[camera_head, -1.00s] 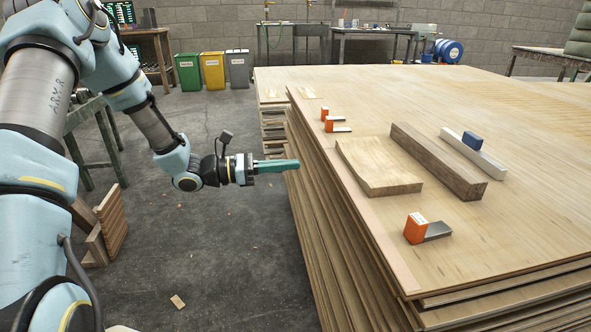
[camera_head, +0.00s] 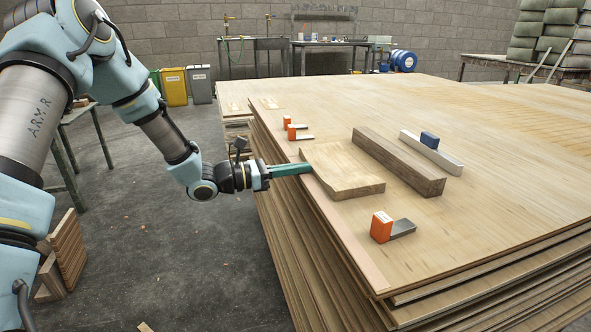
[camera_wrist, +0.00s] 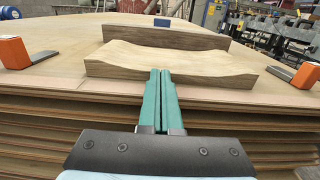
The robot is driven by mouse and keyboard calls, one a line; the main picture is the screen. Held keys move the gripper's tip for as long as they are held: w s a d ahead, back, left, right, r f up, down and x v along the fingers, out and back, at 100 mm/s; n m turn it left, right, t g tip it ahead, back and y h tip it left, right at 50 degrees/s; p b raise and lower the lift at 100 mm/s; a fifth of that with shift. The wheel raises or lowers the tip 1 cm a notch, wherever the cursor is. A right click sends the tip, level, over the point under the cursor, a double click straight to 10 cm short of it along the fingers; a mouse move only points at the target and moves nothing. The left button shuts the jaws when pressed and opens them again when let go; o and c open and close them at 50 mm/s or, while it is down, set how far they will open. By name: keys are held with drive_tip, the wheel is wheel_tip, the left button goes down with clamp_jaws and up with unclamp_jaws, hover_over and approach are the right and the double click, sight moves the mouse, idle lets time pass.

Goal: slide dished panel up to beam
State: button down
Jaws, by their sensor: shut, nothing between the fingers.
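The dished panel (camera_head: 343,172), a pale wooden board with a hollowed top, lies on the top sheet of the veneer stack near its left edge. The beam (camera_head: 398,160), a darker long wooden bar, lies just to its right, with a narrow strip of sheet between them. My gripper (camera_head: 306,168) is shut and empty, its teal fingers level and pointing at the panel's near side. In the wrist view the fingers (camera_wrist: 160,82) reach the near edge of the panel (camera_wrist: 205,66); I cannot tell for sure whether they touch it. The beam (camera_wrist: 165,37) stands behind the panel.
A white bar (camera_head: 432,153) with a blue block (camera_head: 429,140) lies beyond the beam. The veneer stack (camera_head: 480,215) has wide bare room at right.

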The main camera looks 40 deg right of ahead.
sight(325, 164)
drive_tip(key=p+x, duration=0.1)
drive_tip(key=x, duration=0.6)
